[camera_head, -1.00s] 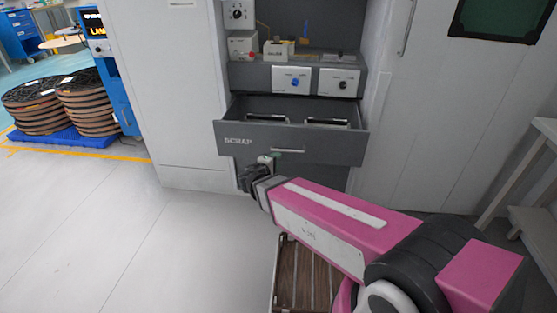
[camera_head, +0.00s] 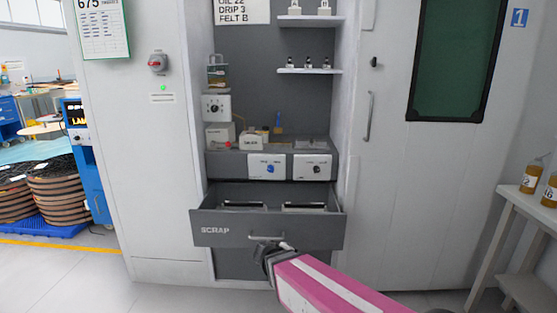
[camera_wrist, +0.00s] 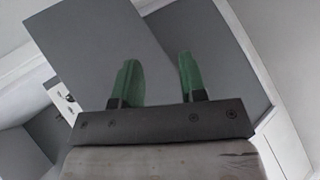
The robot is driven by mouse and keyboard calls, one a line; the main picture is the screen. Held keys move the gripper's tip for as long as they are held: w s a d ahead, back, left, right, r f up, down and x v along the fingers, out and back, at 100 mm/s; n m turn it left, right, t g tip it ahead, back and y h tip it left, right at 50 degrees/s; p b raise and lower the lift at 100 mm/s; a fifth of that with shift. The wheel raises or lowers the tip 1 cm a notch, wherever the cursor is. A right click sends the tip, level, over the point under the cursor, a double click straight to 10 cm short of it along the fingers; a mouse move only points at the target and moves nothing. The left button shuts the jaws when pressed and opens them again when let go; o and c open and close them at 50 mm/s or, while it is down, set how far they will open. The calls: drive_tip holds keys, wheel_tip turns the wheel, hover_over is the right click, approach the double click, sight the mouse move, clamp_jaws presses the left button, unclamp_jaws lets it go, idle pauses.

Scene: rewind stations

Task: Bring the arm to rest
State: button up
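My arm is pink and reaches in from the bottom right of the head view. My gripper (camera_head: 268,249) is in front of the grey drawer marked SCRAP (camera_head: 222,231), close to its bar handle (camera_head: 266,238). In the head view I cannot tell whether it touches the handle. In the wrist view the two green fingers of my gripper (camera_wrist: 158,80) stand apart with nothing between them. A plain grey panel lies beyond them. The drawer is pulled out, with black-edged trays (camera_head: 305,207) inside.
Above the drawer is a shelf with control boxes (camera_head: 268,167). A white door with a dark window (camera_head: 452,60) is to the right, beside a side table (camera_head: 520,205) with amber jars. Stacked reels (camera_head: 57,190) stand at the left. Some floor at the lower left is clear.

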drive_tip(key=s+d+m+g+y, duration=0.3)
drive_tip(key=d+m+y, duration=0.1)
drive_tip(key=d, duration=0.2)
drive_tip(key=s+d+f+m+g+y, duration=0.1)
drive_tip(key=s+d+m+g+y, duration=0.2)
drive_tip(key=d, duration=0.4)
drive_tip(key=shift+d+m+g+y, duration=0.15)
drive_tip(key=shift+m+g+y, duration=0.25)
drive_tip(key=shift+g+y, duration=0.15)
drive_tip(key=shift+w, duration=0.1)
